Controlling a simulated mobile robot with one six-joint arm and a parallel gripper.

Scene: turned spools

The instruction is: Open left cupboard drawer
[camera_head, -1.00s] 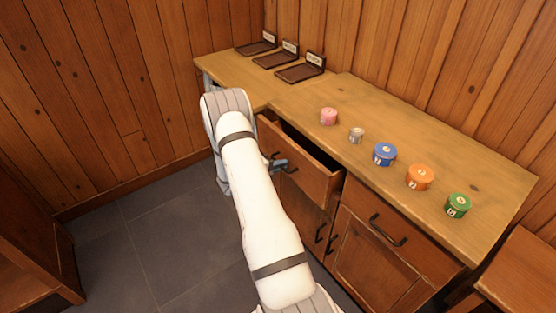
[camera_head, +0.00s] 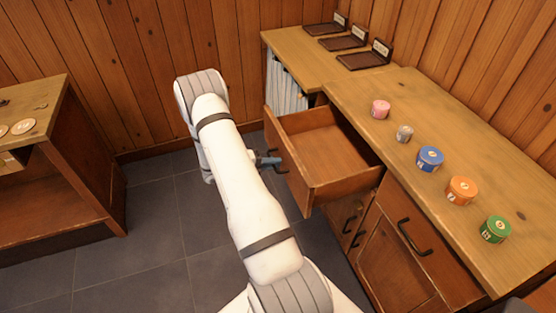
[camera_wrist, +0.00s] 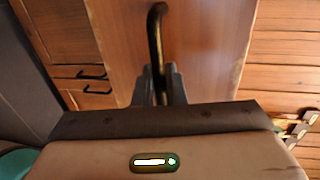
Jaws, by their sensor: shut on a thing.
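The left cupboard drawer (camera_head: 322,150) is pulled well out of the cupboard in the head view, and its inside looks empty. Its wooden front fills much of the wrist view (camera_wrist: 200,65). My gripper (camera_head: 270,161) is at the drawer front, partly hidden by my arm. In the wrist view my gripper (camera_wrist: 158,85) is shut on the dark, curved drawer handle (camera_wrist: 157,30).
Pink (camera_head: 380,109), grey (camera_head: 404,133), blue (camera_head: 429,158), orange (camera_head: 461,190) and green (camera_head: 495,229) spools stand on the cupboard top. Dark labelled trays (camera_head: 366,60) sit at the back. The right drawer (camera_head: 420,240) is shut. Another wooden unit (camera_head: 85,165) stands left; grey floor lies between.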

